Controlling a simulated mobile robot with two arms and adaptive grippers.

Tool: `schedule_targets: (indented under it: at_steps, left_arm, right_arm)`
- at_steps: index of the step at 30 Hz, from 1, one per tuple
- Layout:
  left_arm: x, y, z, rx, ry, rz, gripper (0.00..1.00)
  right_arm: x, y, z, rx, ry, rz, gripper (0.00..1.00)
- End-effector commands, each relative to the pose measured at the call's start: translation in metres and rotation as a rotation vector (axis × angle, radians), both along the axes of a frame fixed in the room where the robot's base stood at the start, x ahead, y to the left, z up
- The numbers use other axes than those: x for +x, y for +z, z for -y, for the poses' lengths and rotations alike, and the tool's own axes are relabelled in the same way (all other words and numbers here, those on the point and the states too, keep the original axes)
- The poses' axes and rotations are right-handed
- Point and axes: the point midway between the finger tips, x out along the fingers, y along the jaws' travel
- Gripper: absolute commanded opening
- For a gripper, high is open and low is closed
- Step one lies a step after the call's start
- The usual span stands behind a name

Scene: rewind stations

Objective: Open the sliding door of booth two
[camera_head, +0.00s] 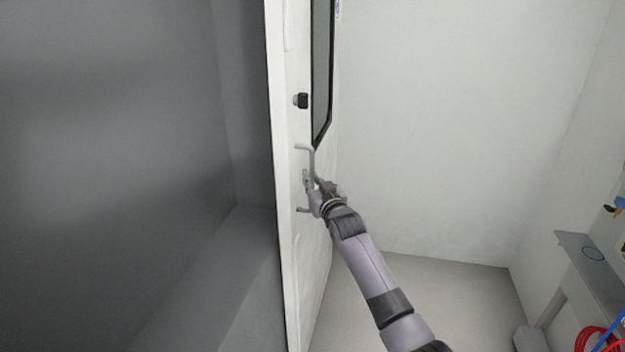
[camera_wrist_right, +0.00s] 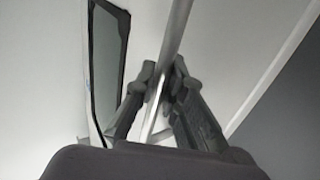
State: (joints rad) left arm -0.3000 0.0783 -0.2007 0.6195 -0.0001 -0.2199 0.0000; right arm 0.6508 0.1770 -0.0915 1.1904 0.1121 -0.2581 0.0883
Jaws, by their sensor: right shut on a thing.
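The white door (camera_head: 298,250) stands edge-on in the middle of the head view, with a dark window (camera_head: 322,75) and a small black knob or lock (camera_head: 301,101) on it. A grey bar handle (camera_head: 310,152) sticks out from the door below the window. My right gripper (camera_head: 308,182) is at this handle, and in the right wrist view its fingers (camera_wrist_right: 160,85) are closed around the bar (camera_wrist_right: 177,30). The window (camera_wrist_right: 108,65) also shows there on the left. My left gripper is not in view.
A dark grey wall or recess (camera_head: 110,130) fills the left side. A pale room with bare floor (camera_head: 440,290) opens on the right. A grey shelf (camera_head: 590,262) with red coiled cable (camera_head: 592,338) stands at the lower right.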

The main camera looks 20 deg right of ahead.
Motion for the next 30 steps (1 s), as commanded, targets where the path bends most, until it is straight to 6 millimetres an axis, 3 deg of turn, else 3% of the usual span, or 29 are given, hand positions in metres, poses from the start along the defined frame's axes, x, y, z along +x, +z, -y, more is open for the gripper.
schedule_targets:
  at_steps: [9, 10, 19, 30]
  left_arm:
    - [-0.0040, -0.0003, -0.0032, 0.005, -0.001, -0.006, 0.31]
    - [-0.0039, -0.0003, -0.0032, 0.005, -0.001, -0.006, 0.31]
    - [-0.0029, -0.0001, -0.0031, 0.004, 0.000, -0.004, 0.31]
    - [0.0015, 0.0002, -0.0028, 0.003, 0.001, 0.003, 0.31]
  right_arm:
    - [-0.0001, -0.0029, 0.0003, 0.000, -0.001, -0.008, 0.00]
    - [-0.0001, -0.0029, 0.0003, 0.000, -0.001, -0.008, 0.12]
    - [0.0000, -0.0016, 0.0003, 0.000, -0.001, -0.005, 0.31]
    - [-0.0029, -0.0015, 0.0003, 0.000, -0.001, -0.004, 0.31]
